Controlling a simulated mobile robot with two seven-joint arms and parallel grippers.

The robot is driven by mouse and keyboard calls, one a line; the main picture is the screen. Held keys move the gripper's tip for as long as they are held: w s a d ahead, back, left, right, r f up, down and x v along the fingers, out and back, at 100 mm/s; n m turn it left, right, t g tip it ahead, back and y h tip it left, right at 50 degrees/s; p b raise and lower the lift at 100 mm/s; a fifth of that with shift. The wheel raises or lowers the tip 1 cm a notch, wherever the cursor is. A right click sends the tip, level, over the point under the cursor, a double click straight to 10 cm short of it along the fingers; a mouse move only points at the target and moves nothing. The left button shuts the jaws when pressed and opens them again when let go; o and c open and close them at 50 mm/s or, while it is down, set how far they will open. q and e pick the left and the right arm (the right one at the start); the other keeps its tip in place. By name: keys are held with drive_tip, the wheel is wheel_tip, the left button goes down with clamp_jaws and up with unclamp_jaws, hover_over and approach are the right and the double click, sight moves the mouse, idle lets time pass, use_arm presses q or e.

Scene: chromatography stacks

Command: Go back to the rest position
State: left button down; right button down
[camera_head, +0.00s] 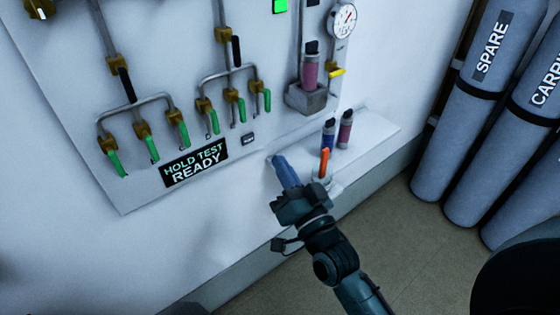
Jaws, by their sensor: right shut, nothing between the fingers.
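My right gripper (279,160) reaches up from the bottom centre, its bluish fingers together and empty. It is in front of the lower right part of the white wall panel (215,190), by the left end of a white ledge (375,133). Just right of the fingers, an orange-topped piece (324,163) stands at the ledge's front, partly hidden low down by the gripper. My left gripper is not in view.
Another pink vial (310,72) sits in a grey holder (307,98). Green-handled valves (150,148) hang on the panel above a "HOLD TEST READY" sign (195,162). Grey cylinders (463,125) stand right; floor (400,230) between is clear.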

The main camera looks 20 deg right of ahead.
use_arm(q)
drive_tip(key=p, duration=0.1)
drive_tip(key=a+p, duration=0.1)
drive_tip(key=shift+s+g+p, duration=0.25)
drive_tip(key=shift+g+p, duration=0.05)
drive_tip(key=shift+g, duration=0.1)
use_arm(e)
drive_tip(key=s+f+n+g, duration=0.3)
drive_tip(key=s+f+g, duration=0.2)
drive_tip(key=f, duration=0.5)
drive_tip(key=s+f+n+g, duration=0.4)
drive_tip(key=s+f+g, duration=0.1)
drive_tip(key=s+f, duration=0.5)
drive_tip(key=shift+a+n+g, duration=0.15)
drive_tip(key=shift+n+g, duration=0.15)
drive_tip(key=shift+g, duration=0.1)
